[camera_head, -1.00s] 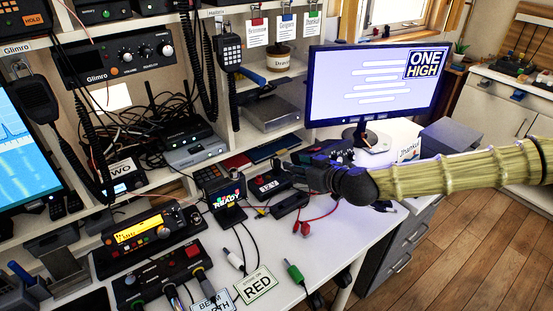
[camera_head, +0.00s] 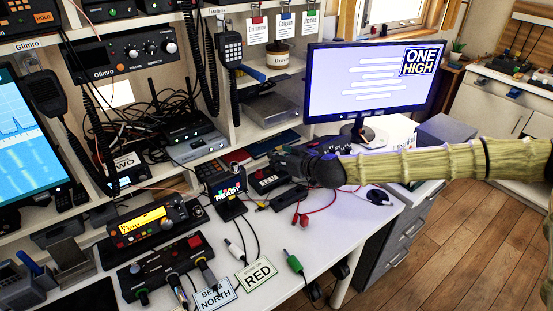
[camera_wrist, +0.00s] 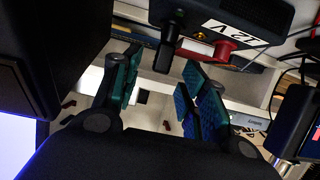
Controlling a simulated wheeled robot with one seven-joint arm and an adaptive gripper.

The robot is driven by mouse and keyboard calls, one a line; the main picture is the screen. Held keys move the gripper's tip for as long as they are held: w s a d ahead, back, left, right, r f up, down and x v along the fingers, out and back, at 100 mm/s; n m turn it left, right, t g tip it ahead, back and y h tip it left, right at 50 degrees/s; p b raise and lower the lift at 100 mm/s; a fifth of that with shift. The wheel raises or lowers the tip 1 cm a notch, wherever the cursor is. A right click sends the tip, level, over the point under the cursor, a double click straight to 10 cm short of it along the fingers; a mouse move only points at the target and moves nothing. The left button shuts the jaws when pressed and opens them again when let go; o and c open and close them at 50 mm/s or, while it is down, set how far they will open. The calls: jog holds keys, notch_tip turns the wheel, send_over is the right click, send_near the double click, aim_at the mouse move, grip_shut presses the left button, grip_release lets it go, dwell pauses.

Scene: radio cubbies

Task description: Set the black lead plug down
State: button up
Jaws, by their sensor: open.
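My gripper (camera_head: 280,160) reaches in from the right over the workbench, in front of the monitor. In the wrist view its two teal-padded fingers (camera_wrist: 155,95) are apart, with nothing held between them. Beyond the fingertips is a dark box labelled 12 V (camera_wrist: 235,25).
The monitor (camera_head: 370,85) stands behind the arm. The front right of the white bench top (camera_head: 335,235) is mostly clear.

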jog(key=shift+x, duration=0.85)
grip_shut()
jog(key=shift+r, duration=0.1)
